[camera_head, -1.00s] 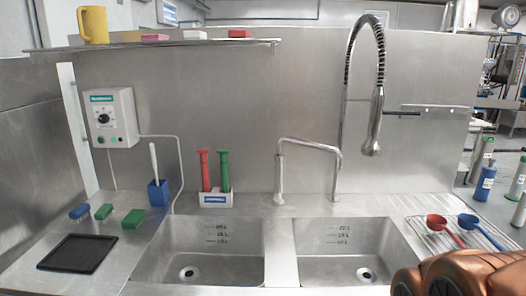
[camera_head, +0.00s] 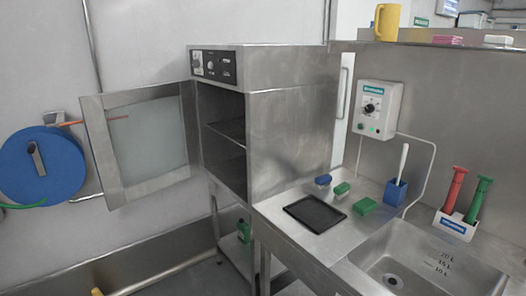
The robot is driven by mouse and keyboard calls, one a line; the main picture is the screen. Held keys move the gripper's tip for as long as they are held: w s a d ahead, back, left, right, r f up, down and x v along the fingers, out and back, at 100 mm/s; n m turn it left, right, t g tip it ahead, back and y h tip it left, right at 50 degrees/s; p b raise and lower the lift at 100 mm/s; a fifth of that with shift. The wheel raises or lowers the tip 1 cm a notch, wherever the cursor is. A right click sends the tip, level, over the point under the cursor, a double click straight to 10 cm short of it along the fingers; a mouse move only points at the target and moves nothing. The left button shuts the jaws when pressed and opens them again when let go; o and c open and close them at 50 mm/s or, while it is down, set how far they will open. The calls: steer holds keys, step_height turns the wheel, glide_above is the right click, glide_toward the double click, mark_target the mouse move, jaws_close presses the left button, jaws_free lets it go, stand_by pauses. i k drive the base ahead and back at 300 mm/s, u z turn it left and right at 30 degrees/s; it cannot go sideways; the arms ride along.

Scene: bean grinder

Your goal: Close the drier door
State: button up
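The drier (camera_head: 290,110) is a steel box on a stand in the middle of the head view, left of the sink counter. Its door (camera_head: 145,145), a steel frame around a pale window, stands wide open, swung out to the left. The dark inside (camera_head: 225,150) shows, with wire shelves in it. A control panel with knobs (camera_head: 212,66) sits above the opening. My gripper is not in view.
A blue hose reel (camera_head: 42,167) hangs on the wall left of the door. The counter with a black tray (camera_head: 314,214), brushes and a sink (camera_head: 420,262) lies to the right. A green bottle (camera_head: 244,231) stands on the shelf below the drier. Floor shows at the bottom.

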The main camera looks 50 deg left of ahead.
mark_target(93, 107)
steer(key=u, duration=2.05)
steer(key=i, duration=0.65)
steer(key=u, duration=1.2)
steer(key=i, duration=1.75)
steer(key=u, duration=0.35)
steer(key=i, duration=1.6)
steer(key=z, duration=0.3)
